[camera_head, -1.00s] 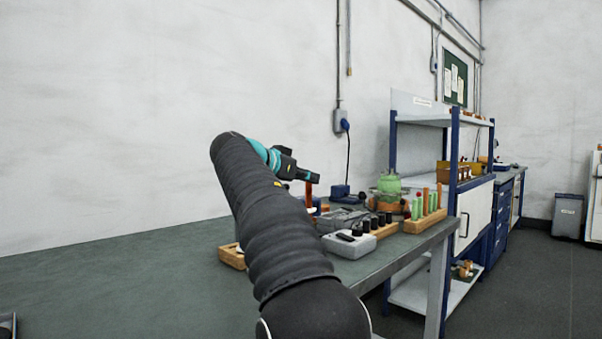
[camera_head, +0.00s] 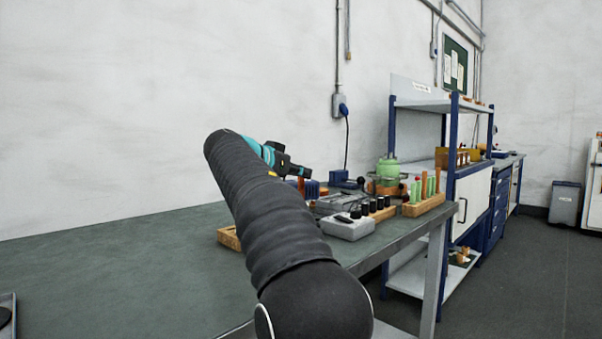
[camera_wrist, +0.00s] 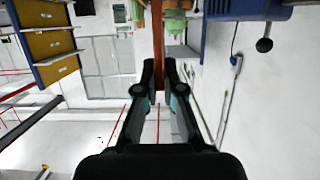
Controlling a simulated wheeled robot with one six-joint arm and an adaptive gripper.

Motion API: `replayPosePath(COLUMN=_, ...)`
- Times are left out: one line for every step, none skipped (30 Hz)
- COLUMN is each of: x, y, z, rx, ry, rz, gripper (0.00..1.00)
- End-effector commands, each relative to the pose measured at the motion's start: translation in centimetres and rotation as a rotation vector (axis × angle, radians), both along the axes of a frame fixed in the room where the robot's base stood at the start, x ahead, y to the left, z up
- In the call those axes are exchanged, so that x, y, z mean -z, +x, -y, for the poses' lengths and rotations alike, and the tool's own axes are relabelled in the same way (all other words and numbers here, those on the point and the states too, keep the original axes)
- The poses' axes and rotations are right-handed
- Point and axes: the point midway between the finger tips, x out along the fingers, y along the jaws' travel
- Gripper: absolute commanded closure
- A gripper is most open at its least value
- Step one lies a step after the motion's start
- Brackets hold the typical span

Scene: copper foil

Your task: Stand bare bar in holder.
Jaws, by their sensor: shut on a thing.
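My gripper (camera_wrist: 162,72) is shut on a bare copper-brown bar (camera_wrist: 158,35), which runs up out of the wrist view from between the fingers. In the head view my gripper (camera_head: 300,171) is above the bench's far part, and the bar (camera_head: 301,185) hangs upright below it. Its lower end is hidden behind my arm and other items. A wooden rack (camera_head: 412,211) at the bench's right edge holds green bars and a copper bar upright. Another wooden piece (camera_head: 229,238) is mostly hidden behind my arm. I cannot tell which is the holder.
A grey box (camera_head: 348,228) and a wooden block with black-topped pieces (camera_head: 384,213) stand between my arm and the rack. A green-topped device (camera_head: 387,172) stands behind. A blue-framed shelf (camera_head: 451,150) is beyond the bench. The bench's left (camera_head: 120,260) is mostly clear.

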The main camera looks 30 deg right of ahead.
Motion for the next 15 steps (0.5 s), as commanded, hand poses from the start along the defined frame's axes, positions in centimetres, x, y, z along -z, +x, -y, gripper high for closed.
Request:
replayPosePath(x=0.10, y=-0.01, z=0.00, rx=0.000, ry=0.000, rz=0.000, gripper=1.00)
replayPosePath(x=0.18, y=-0.01, z=0.00, rx=0.000, ry=0.000, rz=0.000, gripper=1.00)
replayPosePath(x=0.27, y=-0.01, z=0.00, rx=0.000, ry=0.000, rz=0.000, gripper=1.00)
replayPosePath(x=0.35, y=-0.01, z=0.00, rx=0.000, ry=0.000, rz=0.000, gripper=1.00)
replayPosePath(x=0.43, y=-0.02, z=0.00, rx=0.000, ry=0.000, rz=0.000, gripper=1.00)
replayPosePath(x=0.53, y=-0.01, z=0.00, rx=0.000, ry=0.000, rz=0.000, gripper=1.00)
replayPosePath(x=0.60, y=-0.02, z=0.00, rx=0.000, ry=0.000, rz=0.000, gripper=1.00)
replayPosePath(x=0.67, y=-0.03, z=-0.01, rx=0.000, ry=0.000, rz=0.000, gripper=1.00)
replayPosePath(x=0.76, y=-0.02, z=-0.01, rx=0.000, ry=0.000, rz=0.000, gripper=1.00)
replayPosePath(x=0.82, y=-0.03, z=-0.01, rx=0.000, ry=0.000, rz=0.000, gripper=1.00)
replayPosePath(x=0.86, y=-0.03, z=-0.02, rx=0.000, ry=0.000, rz=0.000, gripper=1.00)
replayPosePath(x=0.89, y=-0.03, z=-0.02, rx=0.000, ry=0.000, rz=0.000, gripper=1.00)
replayPosePath(x=0.90, y=-0.03, z=-0.02, rx=0.000, ry=0.000, rz=0.000, gripper=1.00)
replayPosePath(x=0.89, y=-0.03, z=-0.02, rx=0.000, ry=0.000, rz=0.000, gripper=1.00)
replayPosePath(x=0.88, y=-0.04, z=-0.01, rx=0.000, ry=0.000, rz=0.000, gripper=1.00)
